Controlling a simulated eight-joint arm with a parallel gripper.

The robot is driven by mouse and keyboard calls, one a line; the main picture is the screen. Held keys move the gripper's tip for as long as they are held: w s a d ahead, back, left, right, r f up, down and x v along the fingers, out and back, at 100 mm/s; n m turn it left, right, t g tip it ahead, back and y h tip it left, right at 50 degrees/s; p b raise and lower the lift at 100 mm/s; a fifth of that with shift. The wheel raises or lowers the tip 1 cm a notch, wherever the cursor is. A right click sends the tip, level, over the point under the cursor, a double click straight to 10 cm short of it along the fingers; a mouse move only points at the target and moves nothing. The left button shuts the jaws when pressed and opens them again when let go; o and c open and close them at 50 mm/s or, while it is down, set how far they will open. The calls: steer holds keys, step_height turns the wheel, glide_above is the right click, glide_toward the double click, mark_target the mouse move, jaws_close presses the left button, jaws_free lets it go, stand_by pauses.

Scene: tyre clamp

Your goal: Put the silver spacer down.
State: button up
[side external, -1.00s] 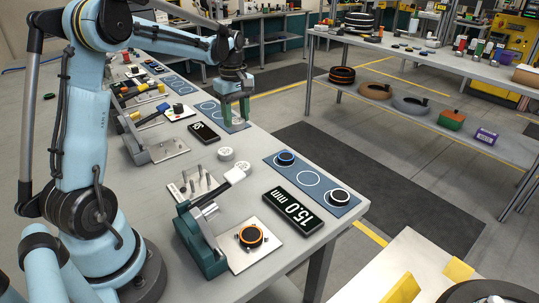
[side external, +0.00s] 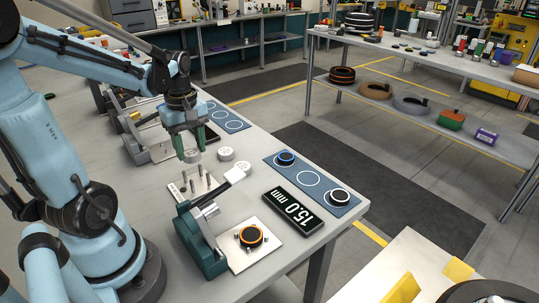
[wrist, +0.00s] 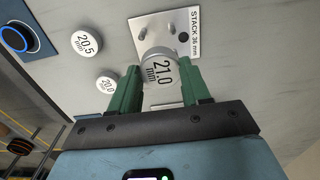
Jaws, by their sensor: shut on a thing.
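My gripper (side external: 190,143) is shut on a silver spacer (side external: 193,156), a short disc. In the wrist view the spacer (wrist: 158,64) reads "21.0 mm" and sits between the green fingers of my gripper (wrist: 160,82). The spacer is held near the far side of the pegged plate (side external: 188,192), apparently above it. In the wrist view the plate (wrist: 147,50) reads "STACK 36 mm". Its upright pegs and a dark round spot show beside the spacer. Any part of the plate under the spacer is hidden.
Two loose discs, the 20.5 (wrist: 86,43) and the 20.0 (wrist: 106,84), lie beside the plate. A green-based clamp (side external: 200,240) stands in front of it. A blue mat (side external: 312,180) and a "15.0 mm" display (side external: 293,209) are to the right.

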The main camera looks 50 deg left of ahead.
mark_target(198, 184)
steer(key=shift+f, duration=3.95)
steer(key=shift+f, duration=0.15)
steer(key=o, duration=1.1)
steer(key=shift+c, duration=0.2)
step_height(198, 184, up, 12)
steer(key=shift+r, duration=0.1)
steer(key=shift+w+d+m, duration=0.15)
steer(key=shift+d+m, duration=0.15)
steer(key=w+d+m+t, duration=0.2)
steer(key=d+m+t, duration=0.1)
steer(key=d+m, duration=0.5)
steer(key=w+d+m+t, duration=0.2)
steer(key=d+m+t, duration=0.2)
steer(key=d+m, duration=0.4)
steer(key=shift+w+d+r+m, duration=0.15)
steer(key=shift+w+d+m, duration=0.15)
steer(key=shift+m, duration=0.4)
